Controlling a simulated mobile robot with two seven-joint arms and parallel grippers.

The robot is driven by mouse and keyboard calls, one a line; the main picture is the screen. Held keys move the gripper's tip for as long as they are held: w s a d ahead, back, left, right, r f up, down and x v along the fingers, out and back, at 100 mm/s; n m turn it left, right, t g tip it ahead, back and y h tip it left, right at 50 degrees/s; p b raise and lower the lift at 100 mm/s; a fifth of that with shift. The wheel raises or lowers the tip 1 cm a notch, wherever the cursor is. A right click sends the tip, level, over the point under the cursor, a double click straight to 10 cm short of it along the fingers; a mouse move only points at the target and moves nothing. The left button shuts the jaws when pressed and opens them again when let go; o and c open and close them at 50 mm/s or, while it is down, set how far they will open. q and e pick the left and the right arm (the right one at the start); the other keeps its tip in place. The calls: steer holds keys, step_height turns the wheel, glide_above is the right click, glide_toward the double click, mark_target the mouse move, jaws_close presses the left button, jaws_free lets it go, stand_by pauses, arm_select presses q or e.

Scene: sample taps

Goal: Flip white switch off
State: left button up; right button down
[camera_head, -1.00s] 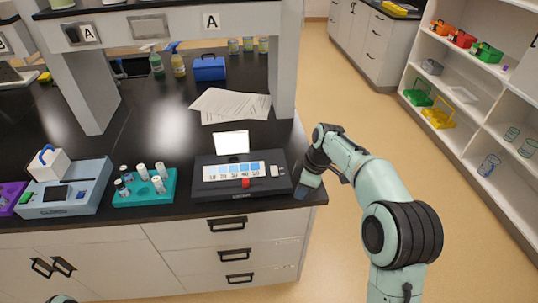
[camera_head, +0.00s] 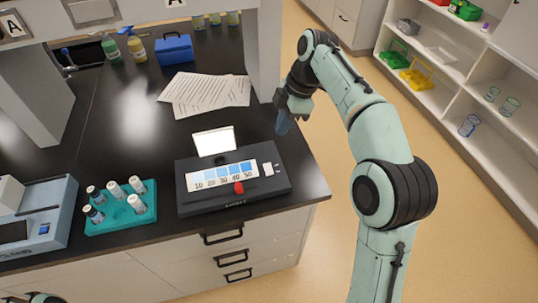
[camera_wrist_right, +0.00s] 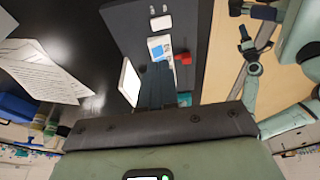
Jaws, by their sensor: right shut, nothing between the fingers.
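The white switch (camera_head: 268,168) is a small white piece on the right end of a black device (camera_head: 215,203) on the counter. Its on or off position is too small to tell. The device also has a scale marked 10 to 50, a red slider (camera_head: 238,187) and an upright white screen (camera_head: 214,141). My right gripper (camera_head: 284,125) is shut and empty, pointing down above the counter, behind and right of the switch and apart from it. In the right wrist view, its dark fingers (camera_wrist_right: 157,86) overlap part of the device. Only a sliver of my left arm shows at the bottom left.
A teal rack (camera_head: 122,217) with several vials stands left of the device. Papers (camera_head: 208,93) lie behind it, and a blue box (camera_head: 174,49) stands farther back. The counter's right edge is close to the device, with open floor beyond.

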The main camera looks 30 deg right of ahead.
steer(key=shift+f, duration=0.1)
steer(key=b, duration=0.3)
glide_above(267, 166)
steer(key=f, duration=0.8)
steer(key=d+f, duration=0.1)
steer(key=f, duration=0.3)
steer(key=shift+s+f, duration=0.1)
steer(key=shift+s, duration=0.15)
steer(key=shift+w+f, duration=0.1)
steer(key=shift+f, duration=0.5)
arm_select(q)
steer(key=f, duration=0.1)
steer(key=s+f, duration=0.1)
steer(key=f, duration=0.1)
steer(key=shift+s+f, duration=0.2)
steer(key=shift+s, duration=0.05)
steer(key=shift+r, duration=0.1)
